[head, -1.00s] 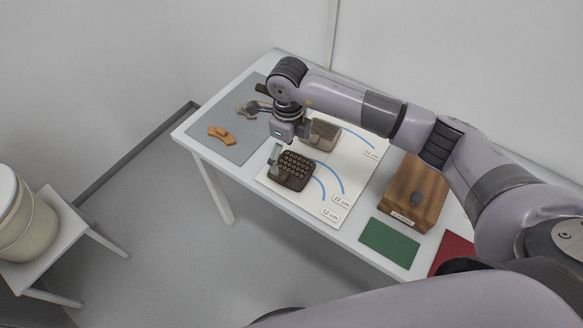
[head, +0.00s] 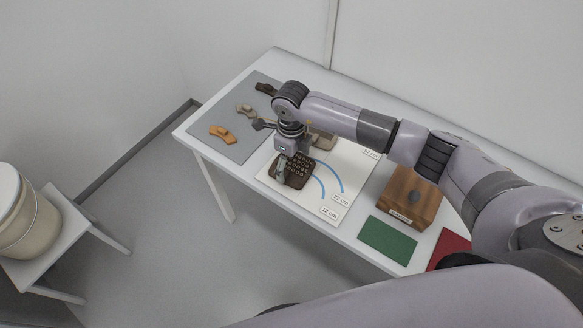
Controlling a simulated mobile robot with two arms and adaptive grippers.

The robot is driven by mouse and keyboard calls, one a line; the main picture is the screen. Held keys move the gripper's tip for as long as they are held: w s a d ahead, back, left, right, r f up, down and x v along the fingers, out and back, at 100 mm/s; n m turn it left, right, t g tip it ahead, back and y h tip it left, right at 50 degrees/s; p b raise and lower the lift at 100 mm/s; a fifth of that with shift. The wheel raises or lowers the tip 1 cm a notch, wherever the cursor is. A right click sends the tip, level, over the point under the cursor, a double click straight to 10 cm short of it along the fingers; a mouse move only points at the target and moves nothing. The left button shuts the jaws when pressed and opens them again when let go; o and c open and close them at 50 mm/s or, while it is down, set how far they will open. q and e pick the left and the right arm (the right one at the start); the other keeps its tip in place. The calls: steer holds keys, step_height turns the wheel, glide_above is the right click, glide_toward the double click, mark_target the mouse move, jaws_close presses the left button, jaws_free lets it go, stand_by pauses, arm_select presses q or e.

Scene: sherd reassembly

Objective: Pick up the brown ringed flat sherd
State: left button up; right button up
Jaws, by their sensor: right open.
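The brown ringed flat sherd (head: 302,167) is dark brown with rows of small rings. It lies on the white sheet (head: 350,172) on the table, near the sheet's left end. My right gripper (head: 290,169) points down over the sherd's left part, open, and hides some of it. One finger shows at the sherd's left side; the other is hard to make out. I cannot tell whether the fingers touch the sherd. My left gripper is not in view.
An orange sherd (head: 221,133), a beige sherd (head: 246,110) and a dark piece (head: 266,89) lie on the grey mat (head: 205,122). A wooden box (head: 396,207), green mat (head: 388,241) and red mat (head: 452,247) are right.

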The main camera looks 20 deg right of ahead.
jaws_close()
stand_by(0.9)
